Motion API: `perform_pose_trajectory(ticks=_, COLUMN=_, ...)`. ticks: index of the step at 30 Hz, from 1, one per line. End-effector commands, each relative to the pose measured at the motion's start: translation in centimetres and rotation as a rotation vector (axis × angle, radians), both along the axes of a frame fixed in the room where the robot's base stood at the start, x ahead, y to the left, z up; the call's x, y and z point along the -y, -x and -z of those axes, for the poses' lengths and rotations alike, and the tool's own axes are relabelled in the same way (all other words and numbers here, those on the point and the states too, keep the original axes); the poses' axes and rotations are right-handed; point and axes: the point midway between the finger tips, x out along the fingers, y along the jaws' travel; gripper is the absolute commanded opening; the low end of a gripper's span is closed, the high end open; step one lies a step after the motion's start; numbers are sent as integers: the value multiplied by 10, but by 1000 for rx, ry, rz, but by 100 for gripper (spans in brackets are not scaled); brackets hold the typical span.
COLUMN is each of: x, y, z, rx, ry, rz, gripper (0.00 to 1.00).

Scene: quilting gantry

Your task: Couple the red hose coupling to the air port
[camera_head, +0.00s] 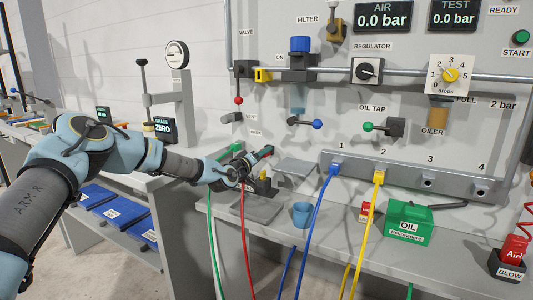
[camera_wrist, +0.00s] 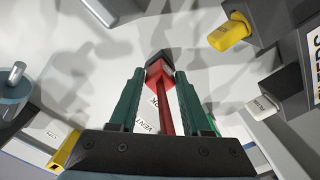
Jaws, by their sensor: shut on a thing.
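My gripper (camera_head: 254,157) is in front of the panel, left of the numbered manifold. In the wrist view, the green fingers of my gripper (camera_wrist: 158,82) stand on either side of the red hose coupling (camera_wrist: 160,77) and are shut on it. The coupling has a dark end pointing away from me. A red hose (camera_head: 243,225) hangs below my gripper. No port labelled as the air port is readable, and I cannot tell whether the coupling touches anything.
The manifold (camera_head: 457,188) has a blue hose (camera_head: 318,225) at 1 and a yellow hose (camera_head: 369,225) at 2; ports 3 and 4 are bare. A green oil box (camera_head: 407,222) and blue cup (camera_head: 301,214) stand on the bench. The yellow-ended valve (camera_wrist: 229,34) is nearby, upper right.

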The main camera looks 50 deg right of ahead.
Motion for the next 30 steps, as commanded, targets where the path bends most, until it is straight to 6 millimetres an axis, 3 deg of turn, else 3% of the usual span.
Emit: perform_pose_trajectory(ticks=30, x=-29, y=7, z=0, rx=0, ry=0, rz=0, gripper=0)
